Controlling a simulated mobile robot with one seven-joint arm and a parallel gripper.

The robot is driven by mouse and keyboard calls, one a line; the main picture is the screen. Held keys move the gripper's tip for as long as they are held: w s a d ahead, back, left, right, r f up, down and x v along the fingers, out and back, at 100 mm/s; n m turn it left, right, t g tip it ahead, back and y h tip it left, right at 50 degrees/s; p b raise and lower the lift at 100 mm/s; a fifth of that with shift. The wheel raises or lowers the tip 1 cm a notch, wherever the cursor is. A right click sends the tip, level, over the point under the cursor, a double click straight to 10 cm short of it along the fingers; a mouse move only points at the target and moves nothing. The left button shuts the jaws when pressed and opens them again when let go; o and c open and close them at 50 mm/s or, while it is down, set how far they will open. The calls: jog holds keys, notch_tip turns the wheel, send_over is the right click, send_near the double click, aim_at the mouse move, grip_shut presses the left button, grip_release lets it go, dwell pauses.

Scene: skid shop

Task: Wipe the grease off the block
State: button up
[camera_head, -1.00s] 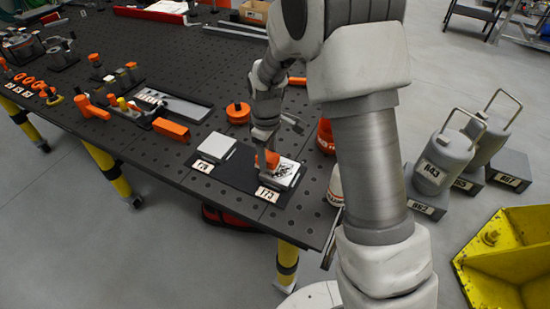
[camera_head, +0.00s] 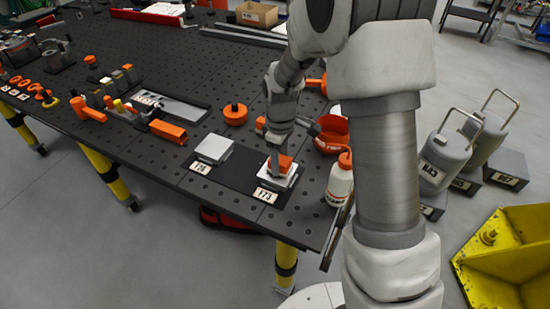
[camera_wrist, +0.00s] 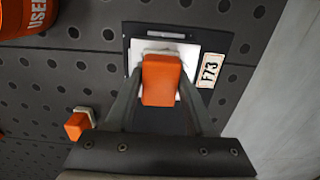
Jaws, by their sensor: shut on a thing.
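My gripper (camera_head: 283,158) is shut on an orange wiping pad with a pale underside (camera_wrist: 161,80). The pad is over the white block (camera_head: 268,179) and looks to be touching its top. In the wrist view the block (camera_wrist: 192,58) shows around the pad. Its visible parts look white, and the pad and fingers hide the rest of its top. I see no clear grease on the uncovered part. A second pale block (camera_head: 213,148) with its own tag lies to the left.
A white bottle with an orange cap (camera_head: 340,180) and an orange bucket (camera_head: 331,136) stand right of the block. An orange round part (camera_head: 235,114) and orange clamps (camera_head: 168,131) are farther left.

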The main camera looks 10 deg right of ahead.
aim_at(292, 174)
jog(key=shift+s+d+r, duration=0.1)
jog(key=shift+s+d, duration=0.4)
jog(key=shift+d, duration=0.25)
jog(key=shift+s+d, duration=0.5)
jog(key=shift+d, duration=0.2)
jog(key=shift+w+a+f, duration=0.1)
jog(key=shift+w+a, duration=0.6)
jog(key=shift+a, duration=0.35)
jog(key=shift+w+a+f, duration=0.1)
jog(key=shift+w+a, duration=0.6)
jog(key=shift+a, duration=0.4)
jog(key=shift+w+a+f, duration=0.1)
jog(key=shift+w+a, duration=0.6)
jog(key=shift+a, duration=0.35)
jog(key=shift+r, duration=0.1)
jog(key=shift+r+p, duration=2)
jog(key=shift+r, duration=1)
notch_tip(292, 174, up, 3)
jog(key=shift+p, duration=1.05)
